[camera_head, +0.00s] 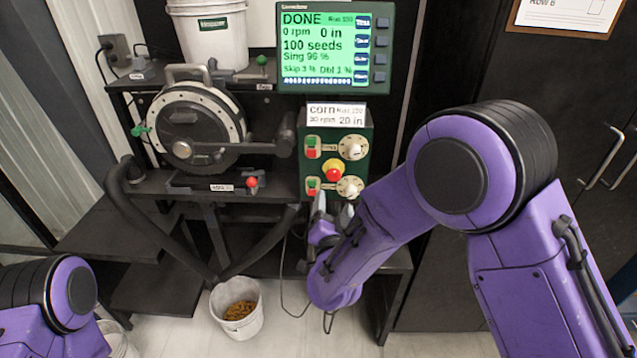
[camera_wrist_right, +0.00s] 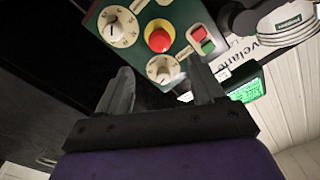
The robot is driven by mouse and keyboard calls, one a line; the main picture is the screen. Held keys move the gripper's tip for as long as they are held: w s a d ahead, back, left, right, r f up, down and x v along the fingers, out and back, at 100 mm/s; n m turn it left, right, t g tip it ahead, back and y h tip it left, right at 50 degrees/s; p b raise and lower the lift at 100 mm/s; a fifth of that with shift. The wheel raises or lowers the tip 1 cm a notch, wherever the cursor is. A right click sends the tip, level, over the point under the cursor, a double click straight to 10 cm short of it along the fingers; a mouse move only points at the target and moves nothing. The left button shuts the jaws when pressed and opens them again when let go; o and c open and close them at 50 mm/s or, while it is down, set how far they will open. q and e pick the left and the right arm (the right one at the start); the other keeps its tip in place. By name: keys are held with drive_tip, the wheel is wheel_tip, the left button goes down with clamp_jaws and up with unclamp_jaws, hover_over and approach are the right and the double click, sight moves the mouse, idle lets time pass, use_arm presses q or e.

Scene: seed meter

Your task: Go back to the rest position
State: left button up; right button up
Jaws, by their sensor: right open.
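My right gripper (camera_head: 331,211) is just below the green control box (camera_head: 319,146) in the head view. Its two grey fingers are apart with nothing between them. I cannot tell whether a finger touches the knob. The box also carries a red button (camera_head: 334,170) and an upper white knob (camera_head: 353,147). My left arm shows at the lower left of the head view; its gripper is out of view.
The display (camera_head: 336,48) reads DONE and 100 seeds. The round seed meter (camera_head: 196,128) sits on the black stand, with a white bucket (camera_head: 210,38) above. A small bucket (camera_head: 238,328) with seeds stands on the floor. Dark cabinet doors (camera_head: 590,130) are at right.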

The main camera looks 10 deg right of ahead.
drive_tip(key=s+d+f+n+g+y, duration=0.1)
drive_tip(key=s+d+f+g, duration=0.2)
drive_tip(key=s+f, duration=0.45)
drive_tip(key=s+d+f+n+g+y, duration=0.1)
drive_tip(key=s+d+f+n+g, duration=0.2)
drive_tip(key=f, duration=0.8)
drive_tip(key=s+d+f+g, duration=0.2)
drive_tip(key=s+f, duration=0.2)
drive_tip(key=s, duration=0.4)
drive_tip(key=s+d+f+g, duration=0.3)
drive_tip(key=s+f, duration=0.1)
drive_tip(key=s, duration=0.4)
drive_tip(key=s+d+f+m+g, duration=0.1)
drive_tip(key=s+d+f+g, duration=0.1)
drive_tip(key=s+f, duration=0.3)
drive_tip(key=s+g, duration=0.1)
drive_tip(key=s, duration=0.2)
drive_tip(key=shift+s+d, duration=0.4)
